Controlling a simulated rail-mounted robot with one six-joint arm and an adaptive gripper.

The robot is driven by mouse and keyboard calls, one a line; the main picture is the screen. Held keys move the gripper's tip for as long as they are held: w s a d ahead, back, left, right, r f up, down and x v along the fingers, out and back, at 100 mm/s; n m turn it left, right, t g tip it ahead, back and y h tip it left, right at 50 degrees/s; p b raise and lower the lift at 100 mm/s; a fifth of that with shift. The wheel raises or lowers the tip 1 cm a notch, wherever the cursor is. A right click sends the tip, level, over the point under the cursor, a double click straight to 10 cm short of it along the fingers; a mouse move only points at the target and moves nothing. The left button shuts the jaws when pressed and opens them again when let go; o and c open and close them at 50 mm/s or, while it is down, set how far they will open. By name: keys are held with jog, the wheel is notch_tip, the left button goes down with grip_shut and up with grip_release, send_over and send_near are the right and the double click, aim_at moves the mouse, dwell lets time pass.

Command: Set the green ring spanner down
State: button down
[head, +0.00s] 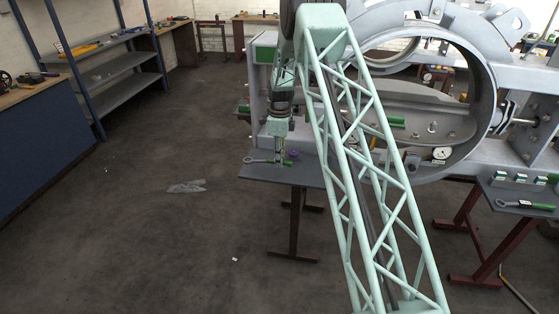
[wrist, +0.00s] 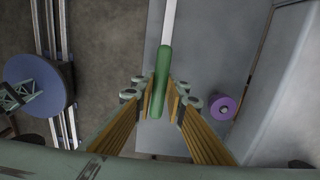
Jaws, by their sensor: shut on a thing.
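The green ring spanner has a green handle (wrist: 161,85) and a pale metal shaft that runs out of the top of the wrist view, so its ring end is hidden there. In the head view the spanner (head: 262,161) lies level at the grey bench top (head: 262,173), ring end to the left. My gripper (wrist: 163,100) is shut on the green handle, with a tan-lined finger on each side. In the head view my gripper (head: 282,158) points down over the handle. I cannot tell whether the spanner touches the bench top.
A purple round piece (wrist: 222,107) stands on the bench right of my gripper. A large grey ring housing (head: 483,80) rises behind and to the right. Another green-handled tool (head: 525,204) lies on the right-hand bench. Bare bench surface shows around the spanner.

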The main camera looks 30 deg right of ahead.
aim_at(279, 176)
jog(key=shift+f+b, duration=1.25)
jog(key=shift+f, duration=1.6)
jog(key=c, duration=2.9)
grip_release()
jog(key=o, duration=0.5)
jog(key=shift+o, duration=0.2)
